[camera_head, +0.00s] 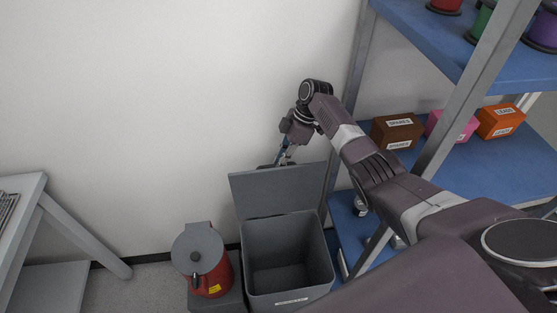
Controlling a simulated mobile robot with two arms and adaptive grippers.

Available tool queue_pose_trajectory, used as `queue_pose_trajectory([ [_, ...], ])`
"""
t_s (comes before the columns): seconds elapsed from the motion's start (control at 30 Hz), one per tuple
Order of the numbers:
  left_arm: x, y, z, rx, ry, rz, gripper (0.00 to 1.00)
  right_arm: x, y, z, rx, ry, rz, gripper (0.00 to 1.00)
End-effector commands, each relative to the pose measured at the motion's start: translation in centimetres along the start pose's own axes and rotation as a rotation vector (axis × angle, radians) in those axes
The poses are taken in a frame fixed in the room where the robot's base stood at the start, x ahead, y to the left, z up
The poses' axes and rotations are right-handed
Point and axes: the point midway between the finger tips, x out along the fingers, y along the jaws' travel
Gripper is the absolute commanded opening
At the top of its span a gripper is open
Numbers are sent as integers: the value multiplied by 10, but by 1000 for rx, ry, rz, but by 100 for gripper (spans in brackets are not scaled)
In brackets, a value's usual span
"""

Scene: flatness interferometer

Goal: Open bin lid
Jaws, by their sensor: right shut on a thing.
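The grey bin (288,262) stands on the floor against the wall, and its inside shows and looks empty. Its grey lid (279,190) stands raised, nearly upright, at the back of the bin. My right gripper (280,160) is at the top edge of the lid, reaching down behind it. It is shut on the lid, but its fingertips are partly hidden by the lid. My left gripper is not in view.
A red can with a grey lid (202,258) stands close to the left of the bin. A blue shelf rack (505,178) with brown, pink and orange boxes stands to the right. A grey table (22,190) is at the far left. Floor between table and can is clear.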

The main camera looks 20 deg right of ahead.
Motion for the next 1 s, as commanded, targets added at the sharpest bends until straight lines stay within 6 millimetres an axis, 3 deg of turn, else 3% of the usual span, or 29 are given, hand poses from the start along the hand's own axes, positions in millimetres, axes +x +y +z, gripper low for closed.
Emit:
queue_pose_trajectory([
  [0.43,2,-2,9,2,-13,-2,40,4,4,5,4,-7,15,0],
  [0.47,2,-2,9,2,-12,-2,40,4,4,5,4,-7,16,12],
  [0.6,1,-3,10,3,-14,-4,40,2,5,5,4,-6,18,27],
  [1.0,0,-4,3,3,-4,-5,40,-2,6,2,2,0,23,29],
])
